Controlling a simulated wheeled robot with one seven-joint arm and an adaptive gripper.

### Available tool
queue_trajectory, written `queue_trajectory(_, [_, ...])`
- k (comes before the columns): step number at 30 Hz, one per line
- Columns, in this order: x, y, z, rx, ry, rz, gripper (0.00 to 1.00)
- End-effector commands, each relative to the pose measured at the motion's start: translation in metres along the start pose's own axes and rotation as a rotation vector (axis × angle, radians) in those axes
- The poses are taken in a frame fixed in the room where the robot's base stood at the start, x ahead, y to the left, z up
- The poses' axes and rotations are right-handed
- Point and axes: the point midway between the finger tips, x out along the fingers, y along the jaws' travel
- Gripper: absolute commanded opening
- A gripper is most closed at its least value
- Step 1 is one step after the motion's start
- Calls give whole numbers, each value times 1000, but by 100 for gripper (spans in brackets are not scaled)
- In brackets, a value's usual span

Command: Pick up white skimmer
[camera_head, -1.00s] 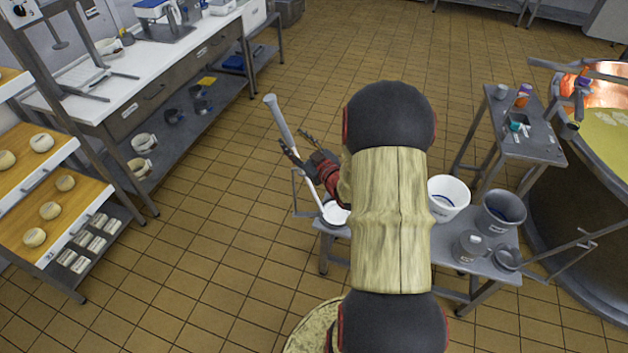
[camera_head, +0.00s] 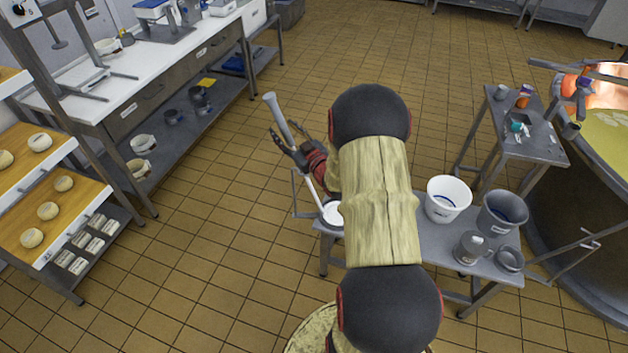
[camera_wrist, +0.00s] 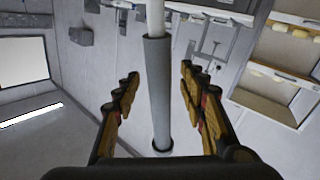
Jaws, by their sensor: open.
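The white skimmer (camera_head: 315,192) stands tilted at the left end of the grey bench, with its pale head low and its long grey handle (camera_head: 278,114) pointing up and left. My gripper (camera_head: 285,137) is open near the lower part of the handle. In the wrist view, the grey handle (camera_wrist: 158,98) runs between my two spread fingers (camera_wrist: 158,80), with a visible gap on either side. The white shaft shows beyond the handle at the top of that view. My arm hides part of the bench and may cover part of the skimmer head.
The grey bench (camera_head: 436,241) also holds a white bucket (camera_head: 446,207), a grey bucket (camera_head: 490,222) and a grey jug (camera_head: 469,248). A small side table (camera_head: 512,141) and a copper vat (camera_head: 600,140) stand at right. Racks and a counter line the left. The tiled floor between is clear.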

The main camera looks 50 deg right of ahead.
Motion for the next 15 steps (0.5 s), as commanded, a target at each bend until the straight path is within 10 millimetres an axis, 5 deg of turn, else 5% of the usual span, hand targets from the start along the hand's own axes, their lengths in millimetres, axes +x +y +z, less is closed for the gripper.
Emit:
queue_trajectory(4, [0, 0, 0, 0, 0, 0, 41])
queue_trajectory(15, [-1, 0, 0, 0, -1, 0, 20])
